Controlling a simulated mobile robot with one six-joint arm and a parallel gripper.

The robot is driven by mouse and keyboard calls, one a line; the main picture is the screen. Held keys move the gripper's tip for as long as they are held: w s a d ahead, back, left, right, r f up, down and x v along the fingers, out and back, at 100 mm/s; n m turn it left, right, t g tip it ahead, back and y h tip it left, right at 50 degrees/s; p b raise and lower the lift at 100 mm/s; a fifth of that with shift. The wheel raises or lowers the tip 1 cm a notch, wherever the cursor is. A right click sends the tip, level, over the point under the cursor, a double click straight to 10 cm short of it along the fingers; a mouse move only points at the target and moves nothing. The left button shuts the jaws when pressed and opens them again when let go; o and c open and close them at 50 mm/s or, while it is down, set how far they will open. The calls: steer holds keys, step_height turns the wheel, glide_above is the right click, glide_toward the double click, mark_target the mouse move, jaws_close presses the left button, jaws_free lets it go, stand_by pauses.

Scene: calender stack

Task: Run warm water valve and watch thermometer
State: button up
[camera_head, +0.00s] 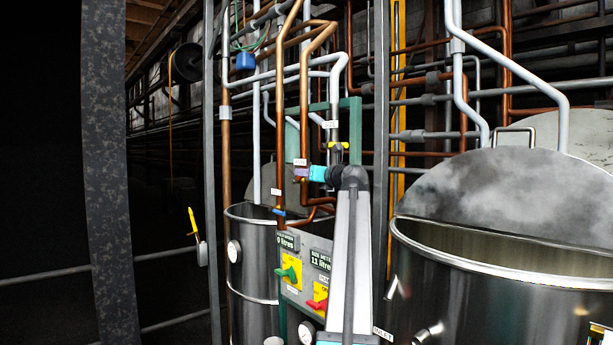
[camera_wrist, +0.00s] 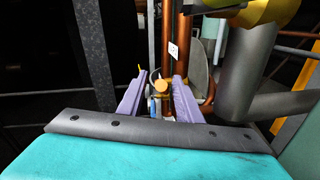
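My gripper (camera_head: 300,173) reaches left toward the copper pipes in the head view. In the wrist view its two purple fingers (camera_wrist: 160,77) stand apart, with no object clearly held between them. A small brass-coloured part (camera_wrist: 160,88) shows in the gap, and I cannot tell its distance. A yellow valve handle (camera_head: 338,146) sits on a pipe just above my gripper; a yellow part (camera_wrist: 250,11) also shows at the wrist view's top right. A blue-handled valve (camera_head: 279,211) sits lower on the copper pipes. A round white dial (camera_head: 234,251) is on the left tank.
A control panel (camera_head: 290,258) carries a green lever (camera_head: 289,273), a red lever (camera_head: 317,304) and litre displays. Another dial (camera_head: 306,331) is below. A large steel tank (camera_head: 455,290) stands right. Copper pipes (camera_head: 304,90) and a grey post (camera_head: 381,130) crowd the arm.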

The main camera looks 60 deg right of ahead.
steer(key=b+v, duration=0.4)
steer(key=v, duration=0.9)
steer(key=shift+b, duration=0.35)
